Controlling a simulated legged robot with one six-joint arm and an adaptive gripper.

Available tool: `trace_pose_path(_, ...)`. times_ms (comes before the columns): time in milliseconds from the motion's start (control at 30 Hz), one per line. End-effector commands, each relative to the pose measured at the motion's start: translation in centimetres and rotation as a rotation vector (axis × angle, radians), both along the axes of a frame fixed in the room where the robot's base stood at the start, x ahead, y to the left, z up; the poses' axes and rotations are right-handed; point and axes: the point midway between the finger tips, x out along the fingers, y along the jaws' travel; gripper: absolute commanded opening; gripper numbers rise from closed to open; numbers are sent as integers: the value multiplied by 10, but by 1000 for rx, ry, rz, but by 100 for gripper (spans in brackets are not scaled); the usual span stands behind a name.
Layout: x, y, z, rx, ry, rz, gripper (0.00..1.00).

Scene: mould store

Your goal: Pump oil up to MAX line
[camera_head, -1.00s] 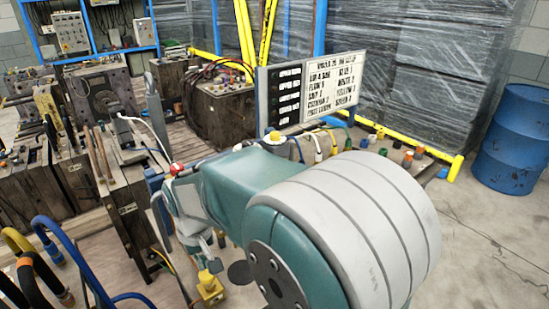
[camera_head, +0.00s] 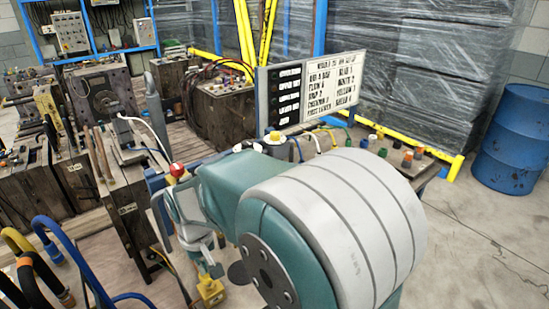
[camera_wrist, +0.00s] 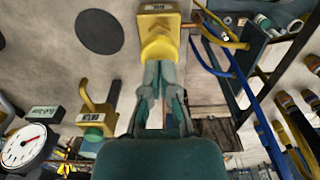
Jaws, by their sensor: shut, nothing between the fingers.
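My gripper (camera_wrist: 158,68) is shut and empty, its fingertips at or very near the round yellow knob (camera_wrist: 159,47) of a labelled yellow block (camera_wrist: 156,20). In the head view my gripper (camera_head: 215,266) points down just above the same yellow block (camera_head: 211,291). In the wrist view a yellow lever fitting (camera_wrist: 95,108) with a green part and a small label stands left of the gripper. A round white gauge (camera_wrist: 22,147) with a red needle is at the lower left. The labels are too small to read surely. No oil level or MAX line can be made out.
A lettered board (camera_head: 311,91) stands behind my arm, with coloured fittings along the bench edge. Blue and yellow hoses (camera_wrist: 213,70) run right of the gripper. Mould blocks (camera_head: 122,190) crowd the left. A blue barrel (camera_head: 512,140) stands right on open floor.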

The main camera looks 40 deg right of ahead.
Motion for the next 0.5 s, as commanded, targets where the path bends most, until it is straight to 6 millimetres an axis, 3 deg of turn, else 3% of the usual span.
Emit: trace_pose_path(500,0,0,-11,0,0,0,0)
